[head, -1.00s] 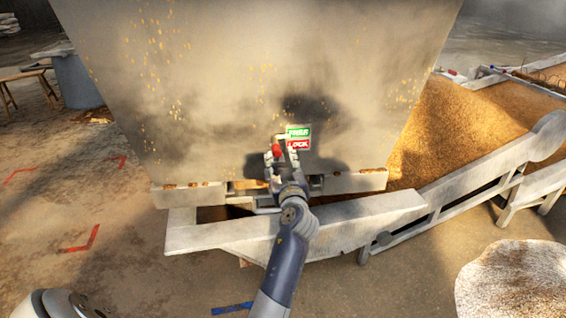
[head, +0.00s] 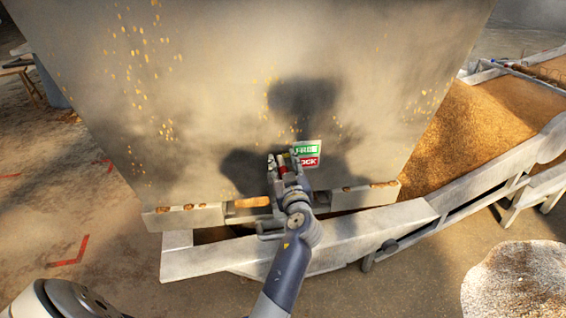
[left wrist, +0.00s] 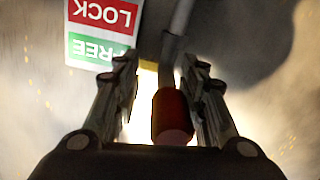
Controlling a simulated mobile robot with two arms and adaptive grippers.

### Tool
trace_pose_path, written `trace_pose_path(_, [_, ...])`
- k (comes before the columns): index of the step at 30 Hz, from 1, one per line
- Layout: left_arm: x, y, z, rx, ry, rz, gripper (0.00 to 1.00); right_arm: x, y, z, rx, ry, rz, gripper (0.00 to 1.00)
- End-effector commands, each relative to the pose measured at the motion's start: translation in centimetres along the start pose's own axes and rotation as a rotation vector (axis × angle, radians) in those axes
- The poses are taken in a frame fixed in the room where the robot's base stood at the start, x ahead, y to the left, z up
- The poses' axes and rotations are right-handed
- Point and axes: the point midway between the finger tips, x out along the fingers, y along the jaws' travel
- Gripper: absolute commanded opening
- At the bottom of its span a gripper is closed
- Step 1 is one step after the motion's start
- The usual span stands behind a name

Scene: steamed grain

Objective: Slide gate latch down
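The gate latch has a red handle (head: 282,159) on the face of the large metal hopper (head: 215,120). In the left wrist view the red handle (left wrist: 172,118) stands between my fingers, with a grey rod (left wrist: 181,18) beyond it. A label with green FREE above red LOCK (head: 307,153) is just right of the handle; it appears upside down in the wrist view (left wrist: 100,30). My left gripper (head: 284,157) is open around the handle. The handle is close to the right finger, with a gap at the left finger (left wrist: 116,95). My right gripper is not in view.
A pale beam frame (head: 390,222) runs below the hopper's lower edge. A conveyor bed of brown grain (head: 465,130) lies to the right. Red floor marks (head: 72,252) lie on open floor at left.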

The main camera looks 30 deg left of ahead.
Motion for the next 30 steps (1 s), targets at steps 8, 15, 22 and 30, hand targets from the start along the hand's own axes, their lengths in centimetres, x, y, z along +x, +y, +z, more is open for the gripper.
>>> trace_pose_path(8, [0.00,0.00,0.02,0.000,0.000,0.000,0.13,-0.03,0.29,1.06,0.002,-0.015,0.004,0.55])
trace_pose_path(15, [-0.01,0.17,-0.07,-0.001,0.001,0.004,0.00,-0.03,0.11,0.92,0.002,-0.013,0.001,0.55])
trace_pose_path(22, [0.01,0.19,-0.10,-0.002,0.003,0.005,0.00,0.04,-0.21,0.36,0.001,-0.004,-0.002,0.55])
trace_pose_path(30, [0.04,-0.05,0.33,-0.002,0.003,0.002,0.00,0.56,-0.53,0.11,0.001,0.000,-0.006,0.55])
